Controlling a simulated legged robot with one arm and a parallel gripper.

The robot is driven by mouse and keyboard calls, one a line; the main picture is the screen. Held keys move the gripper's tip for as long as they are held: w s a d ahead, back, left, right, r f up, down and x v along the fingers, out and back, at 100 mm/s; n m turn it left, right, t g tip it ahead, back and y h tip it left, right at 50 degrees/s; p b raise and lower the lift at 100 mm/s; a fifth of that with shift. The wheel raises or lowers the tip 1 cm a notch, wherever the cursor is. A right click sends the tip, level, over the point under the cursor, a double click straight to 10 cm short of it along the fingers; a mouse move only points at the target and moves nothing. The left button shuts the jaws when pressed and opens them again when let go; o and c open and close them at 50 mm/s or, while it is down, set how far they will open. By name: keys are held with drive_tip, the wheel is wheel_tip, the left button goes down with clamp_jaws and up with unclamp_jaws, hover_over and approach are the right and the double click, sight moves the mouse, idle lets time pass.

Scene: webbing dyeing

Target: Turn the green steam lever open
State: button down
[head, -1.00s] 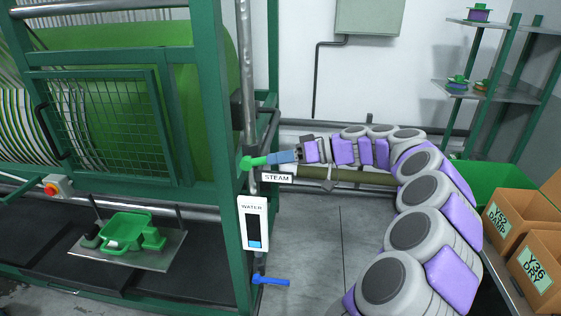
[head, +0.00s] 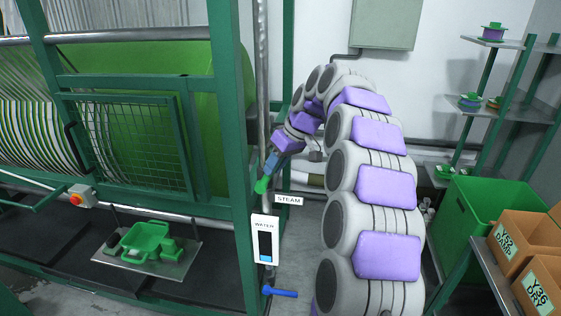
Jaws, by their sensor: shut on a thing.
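The green steam lever (head: 261,185) is on the vertical pipe beside the machine's green post, just left of the STEAM label (head: 289,200). It points steeply up and slightly right. My gripper (head: 269,166) comes down from the upper right and is shut on the lever's upper end. The fingers hide that end of the lever.
A WATER gauge (head: 265,240) hangs below, with a blue lever (head: 281,292) under it. The green machine frame (head: 230,120) stands at left. At right are a green bin (head: 490,225), cardboard boxes (head: 525,240) and shelves (head: 500,100). A grey box (head: 384,25) is on the wall.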

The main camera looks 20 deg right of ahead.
drive_tip(key=shift+w+a+r+g+h+p, duration=0.2)
drive_tip(key=shift+a+g+h+p, duration=0.1)
drive_tip(key=shift+h+p, duration=0.1)
drive_tip(key=shift+f, duration=0.1)
drive_tip(key=c, duration=1.1)
unclamp_jaws()
drive_tip(key=shift+w+f, duration=0.1)
drive_tip(key=shift+w, duration=0.1)
drive_tip(key=shift+c, duration=0.2)
drive_tip(key=shift+o, duration=0.9)
drive_tip(key=shift+s, duration=0.1)
drive_tip(key=shift+r, duration=0.2)
drive_tip(key=p+v, duration=0.9)
drive_tip(key=v, duration=0.8)
drive_tip(key=shift+d, duration=0.2)
